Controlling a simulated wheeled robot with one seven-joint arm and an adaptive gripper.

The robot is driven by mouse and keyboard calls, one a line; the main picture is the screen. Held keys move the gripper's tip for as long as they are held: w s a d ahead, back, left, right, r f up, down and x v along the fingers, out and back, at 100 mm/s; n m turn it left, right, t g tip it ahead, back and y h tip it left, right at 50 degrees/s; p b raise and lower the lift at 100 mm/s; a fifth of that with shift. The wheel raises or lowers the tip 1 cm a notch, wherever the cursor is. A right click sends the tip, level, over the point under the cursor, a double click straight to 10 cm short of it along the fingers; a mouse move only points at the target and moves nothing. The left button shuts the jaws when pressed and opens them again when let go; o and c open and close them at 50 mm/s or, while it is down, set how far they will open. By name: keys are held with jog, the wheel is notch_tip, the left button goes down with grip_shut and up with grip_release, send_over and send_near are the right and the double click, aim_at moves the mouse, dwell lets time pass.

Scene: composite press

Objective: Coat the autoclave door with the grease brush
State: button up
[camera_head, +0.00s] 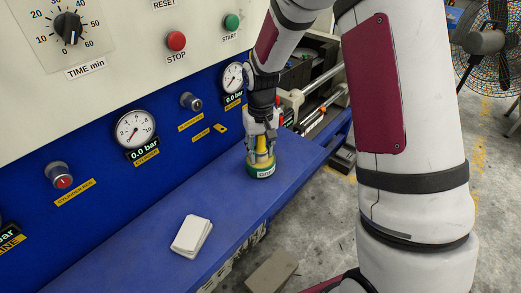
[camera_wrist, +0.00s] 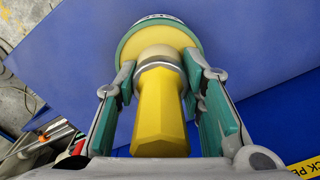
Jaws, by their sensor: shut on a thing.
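The grease brush shows its thick yellow handle (camera_wrist: 160,112) and metal collar in the wrist view. Its handle (camera_head: 261,143) stands roughly upright in the head view. My gripper (camera_head: 260,156) is shut on the brush, with a green-padded finger on either side near the collar (camera_wrist: 158,68). The brush's lower end is at the grease pot (camera_head: 262,171), a round green-and-yellow container with a white label, on the blue shelf. The pot's rim (camera_wrist: 128,42) shows behind the brush in the wrist view; the bristles are hidden. I cannot make out the autoclave door.
The blue shelf (camera_head: 160,225) runs below a control panel with gauges, knobs and buttons. A stack of white cards (camera_head: 191,235) lies on its near part. A black fan (camera_head: 485,42) stands at the right. Machinery lies behind the gripper. Much of the shelf is clear.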

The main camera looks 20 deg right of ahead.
dwell(0.4)
jog(key=shift+r+p, duration=0.75)
jog(key=shift+r, duration=2.7)
